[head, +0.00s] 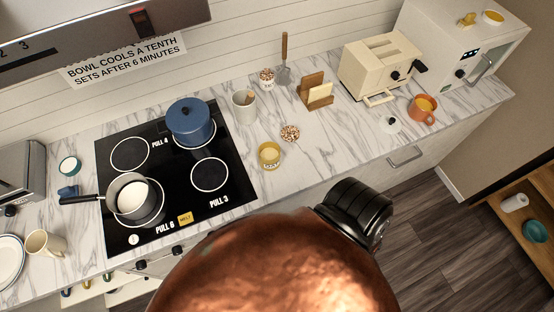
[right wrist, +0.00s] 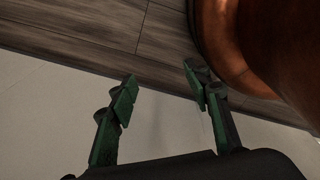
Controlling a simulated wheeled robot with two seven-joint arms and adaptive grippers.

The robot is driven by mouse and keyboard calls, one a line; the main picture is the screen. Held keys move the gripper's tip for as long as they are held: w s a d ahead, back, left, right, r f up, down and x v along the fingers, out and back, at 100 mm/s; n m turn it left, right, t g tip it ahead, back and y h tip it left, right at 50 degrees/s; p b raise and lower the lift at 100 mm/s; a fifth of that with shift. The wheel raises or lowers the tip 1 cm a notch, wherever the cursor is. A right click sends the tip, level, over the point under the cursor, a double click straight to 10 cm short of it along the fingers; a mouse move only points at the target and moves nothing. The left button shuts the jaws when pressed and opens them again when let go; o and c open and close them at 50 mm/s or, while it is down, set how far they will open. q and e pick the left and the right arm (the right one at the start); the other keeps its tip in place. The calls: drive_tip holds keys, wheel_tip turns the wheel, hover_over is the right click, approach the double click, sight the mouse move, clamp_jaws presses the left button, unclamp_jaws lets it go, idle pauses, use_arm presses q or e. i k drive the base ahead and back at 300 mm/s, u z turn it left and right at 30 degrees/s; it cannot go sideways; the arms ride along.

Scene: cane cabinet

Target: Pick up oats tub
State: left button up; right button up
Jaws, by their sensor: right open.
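A small round yellow tub (head: 269,155) with pale contents and a marking on its front stands upright on the marble counter, right of the black cooktop. The marking is too small to read, so I cannot tell for sure that it is the oats tub. My right gripper (right wrist: 160,76) shows only in the right wrist view. Its two green fingers are apart with nothing between them, and floor and a pale surface lie behind them. The tub is not in that view. My left gripper is in neither view.
A small dish of brown and white bits (head: 290,133) and a pale mug (head: 244,106) stand near the yellow tub. A blue pot (head: 190,122) and a saucepan (head: 131,196) sit on the cooktop (head: 230,192). A toaster (head: 378,66) stands farther right.

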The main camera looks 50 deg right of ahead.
sight(269, 151)
drive_tip(key=z, duration=1.55)
